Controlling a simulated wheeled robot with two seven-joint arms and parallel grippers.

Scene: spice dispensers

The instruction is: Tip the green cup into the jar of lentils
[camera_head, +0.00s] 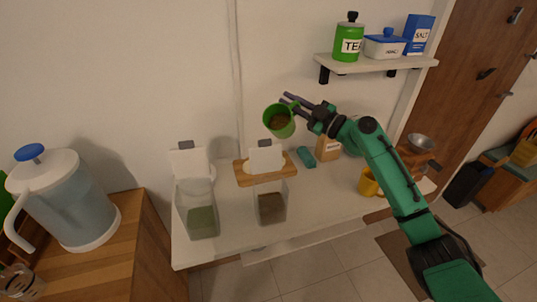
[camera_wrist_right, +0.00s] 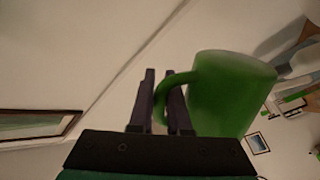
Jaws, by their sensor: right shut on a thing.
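The green cup (camera_head: 279,120) is in the air above the clear jars, tilted with its mouth toward the head camera and something brown inside. My right gripper (camera_head: 293,102) is shut on its handle; the cup also shows in the right wrist view (camera_wrist_right: 230,95), with the fingers (camera_wrist_right: 163,105) around the handle. Two clear open jars stand on the white table: one with green contents (camera_head: 202,220) at left, one with brown contents (camera_head: 271,207) below the cup. I cannot tell for sure which contents are lentils. My left gripper is not in view.
A wooden board (camera_head: 241,174) lies behind the brown-filled jar. A yellow mug (camera_head: 369,183) and a small brown box (camera_head: 328,149) stand to the right. A wall shelf (camera_head: 378,63) holds a tea tin and other containers. A water jug (camera_head: 66,205) stands at left.

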